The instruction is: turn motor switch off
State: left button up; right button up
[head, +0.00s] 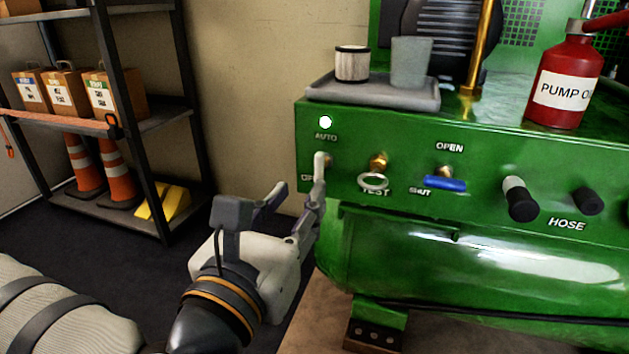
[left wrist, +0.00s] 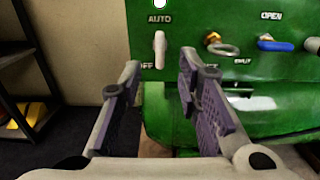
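The motor switch (head: 320,160) is a small whitish lever on the left end of the green compressor panel. The AUTO label is above it, and a partly hidden OFF label is at its lower left. In the left wrist view the lever (left wrist: 160,48) stands roughly vertical, ahead of the gap between my fingers. My left gripper (head: 301,188) is open and empty, just below and in front of the switch. In the head view one finger overlaps the lever's lower part; I cannot tell whether they touch. My right gripper is not in view.
Right of the switch are a TEST ring (head: 373,181), a blue valve handle (head: 445,184) and black-tipped HOSE fittings (head: 520,200). A tray (head: 375,92) with a filter and a cup, and a red oil bottle (head: 560,80), stand on top. A shelf (head: 150,205) is at left.

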aim_at(317, 169)
pick_arm(q)
jog(key=b+x, duration=0.1)
jog(key=x, duration=0.6)
jog(key=shift+w+f+b, duration=0.1)
jog(key=shift+w+b, duration=0.1)
jog(key=shift+b, duration=0.15)
jog(key=shift+w+d, duration=0.15)
jog(key=shift+w, duration=0.25)
grip_shut()
